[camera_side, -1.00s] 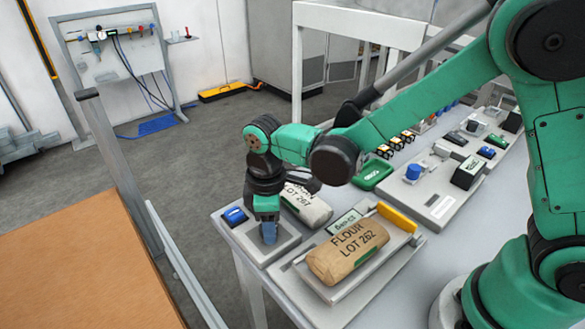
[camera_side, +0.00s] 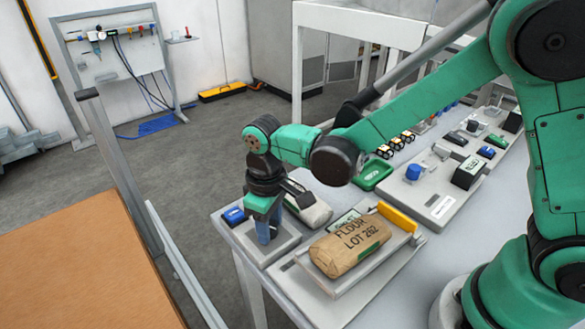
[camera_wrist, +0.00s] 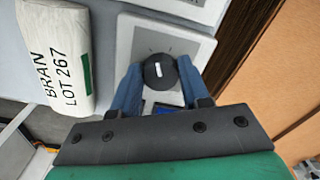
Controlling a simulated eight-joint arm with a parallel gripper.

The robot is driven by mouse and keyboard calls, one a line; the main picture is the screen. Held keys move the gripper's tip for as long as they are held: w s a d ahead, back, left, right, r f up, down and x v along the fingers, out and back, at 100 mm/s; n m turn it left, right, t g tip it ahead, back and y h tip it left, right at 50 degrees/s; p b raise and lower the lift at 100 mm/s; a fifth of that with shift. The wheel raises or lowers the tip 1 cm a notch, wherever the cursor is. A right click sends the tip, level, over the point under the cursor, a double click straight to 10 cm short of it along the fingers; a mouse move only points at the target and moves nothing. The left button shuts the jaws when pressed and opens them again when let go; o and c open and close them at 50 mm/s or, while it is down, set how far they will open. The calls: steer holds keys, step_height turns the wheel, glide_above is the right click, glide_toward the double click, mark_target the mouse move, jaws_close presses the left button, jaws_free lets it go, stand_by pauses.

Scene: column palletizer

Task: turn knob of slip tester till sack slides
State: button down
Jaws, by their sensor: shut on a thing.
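The slip tester's knob (camera_wrist: 158,72) is black and round with a white mark, set on a pale plate (camera_wrist: 137,40). My gripper (camera_wrist: 156,85) is shut on it, one blue finger on each side. In the side view my gripper (camera_side: 268,232) points down at the table's near left corner and hides the knob. The brown sack marked FLOUR LOT 262 (camera_side: 350,246) lies on the tester's grey plate (camera_side: 345,290), beside a yellow bar (camera_side: 397,217). A small green display (camera_side: 343,221) stands behind the sack; its reading is too small to tell.
A white sack marked BRAN LOT 267 (camera_wrist: 58,55) lies beside the knob plate. A blue item (camera_side: 234,216) sits at the table's left corner. A green tray (camera_side: 372,175) and several small devices stand farther back. The table edge is close to my gripper.

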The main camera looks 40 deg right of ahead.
mark_target(271, 226)
steer(key=shift+c, duration=2.1)
jaws_free()
steer(key=shift+r, duration=2.85)
steer(key=shift+d, duration=0.1)
